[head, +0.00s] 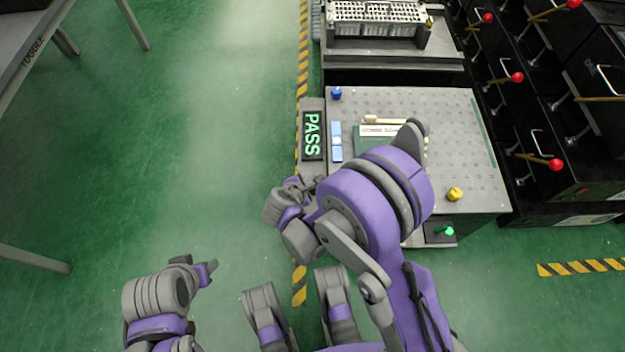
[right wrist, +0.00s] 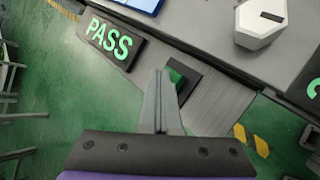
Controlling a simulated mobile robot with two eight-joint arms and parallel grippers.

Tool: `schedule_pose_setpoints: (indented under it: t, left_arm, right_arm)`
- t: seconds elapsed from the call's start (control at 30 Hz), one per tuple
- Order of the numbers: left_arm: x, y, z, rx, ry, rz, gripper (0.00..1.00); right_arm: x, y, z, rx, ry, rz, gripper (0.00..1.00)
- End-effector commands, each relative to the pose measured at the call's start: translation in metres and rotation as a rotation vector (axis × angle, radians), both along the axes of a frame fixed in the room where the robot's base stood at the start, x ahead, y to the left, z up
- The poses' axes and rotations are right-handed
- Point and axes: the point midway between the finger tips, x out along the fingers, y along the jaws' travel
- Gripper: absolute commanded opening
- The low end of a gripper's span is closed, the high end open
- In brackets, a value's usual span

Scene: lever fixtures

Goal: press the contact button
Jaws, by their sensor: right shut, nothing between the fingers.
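The contact button appears to be the green square (right wrist: 176,78) in a dark housing (right wrist: 188,82) on the grey bench front in the right wrist view. My right gripper (right wrist: 161,75) is shut and empty. Its fingertips overlap the left side of the green square in that view; I cannot tell whether they touch it. In the head view my right gripper (head: 309,184) is at the left edge of the bench, below the PASS sign (head: 312,135), and the button is hidden by my arm. My left gripper (head: 208,272) is over the open floor, away from the bench.
The PASS sign also shows in the right wrist view (right wrist: 112,40). The bench (head: 455,120) holds a blue knob (head: 336,93), a yellow knob (head: 455,194) and a green board (head: 368,143). Black cabinets with red-balled levers (head: 555,164) stand at right.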

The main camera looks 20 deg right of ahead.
Motion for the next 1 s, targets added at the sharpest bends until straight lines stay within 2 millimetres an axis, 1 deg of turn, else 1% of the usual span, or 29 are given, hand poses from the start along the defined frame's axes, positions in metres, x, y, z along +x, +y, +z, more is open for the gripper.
schedule_pose_setpoints:
  t: [0.43,0.8,1.0]
  left_arm:
    - [0.0,0.0,0.001,0.0,0.0,0.0,0.5]
    - [-0.002,0.0,0.011,0.0,0.001,0.0,0.5]
    - [-0.002,0.0,0.01,0.0,0.001,0.0,0.5]
  right_arm:
    - [0.0,0.0,0.0,0.001,0.001,0.0,0.0]
    - [0.0,0.0,0.017,0.0,0.0,0.0,0.0]
    - [0.0,0.0,0.017,0.0,0.0,0.0,0.0]
